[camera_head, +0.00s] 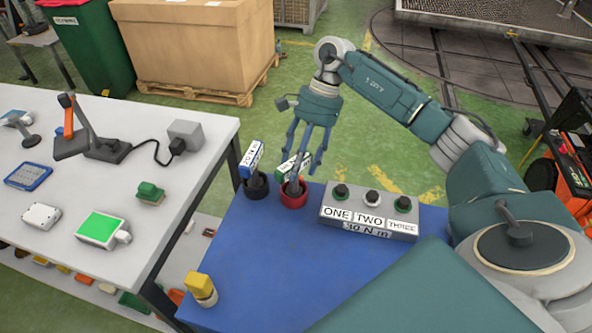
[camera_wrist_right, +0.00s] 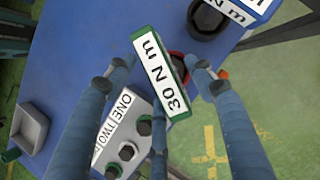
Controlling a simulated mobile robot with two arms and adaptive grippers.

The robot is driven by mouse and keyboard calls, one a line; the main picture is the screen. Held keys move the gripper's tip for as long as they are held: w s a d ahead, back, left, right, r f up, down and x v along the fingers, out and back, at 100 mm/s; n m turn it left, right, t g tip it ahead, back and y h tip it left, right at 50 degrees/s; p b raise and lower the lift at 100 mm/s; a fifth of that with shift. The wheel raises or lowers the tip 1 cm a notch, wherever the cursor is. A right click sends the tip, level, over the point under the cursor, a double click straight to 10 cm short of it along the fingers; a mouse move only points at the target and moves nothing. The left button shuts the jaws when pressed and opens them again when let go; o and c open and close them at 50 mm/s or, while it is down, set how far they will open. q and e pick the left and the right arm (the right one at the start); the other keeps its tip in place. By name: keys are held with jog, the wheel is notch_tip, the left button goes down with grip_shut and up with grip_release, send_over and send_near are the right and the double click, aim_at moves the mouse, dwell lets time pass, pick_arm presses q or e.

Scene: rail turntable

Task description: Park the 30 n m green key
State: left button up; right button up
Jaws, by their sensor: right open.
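The green key (camera_head: 289,166), with a white label, stands tilted in a red round holder (camera_head: 294,199) on the blue table. In the right wrist view the green key (camera_wrist_right: 161,74) reads "30 N m" and lies between my spread fingers. My right gripper (camera_head: 304,165) points down over the key, open, with its fingers around it; I cannot tell whether any finger touches it. The grey box (camera_head: 328,226) is labelled ONE, TWO, THREE and "30 N m", with a green, a white and a green round top. My left gripper is out of view.
A blue key (camera_head: 252,158) stands in a black holder (camera_head: 257,188) just left of the red one. A yellow-topped piece (camera_head: 198,285) sits at the blue table's (camera_head: 265,270) front left. A white table (camera_head: 180,225) with several devices stands at left. The blue table's middle is clear.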

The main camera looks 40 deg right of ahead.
jog(key=v, duration=0.9)
jog(key=shift+r, duration=0.35)
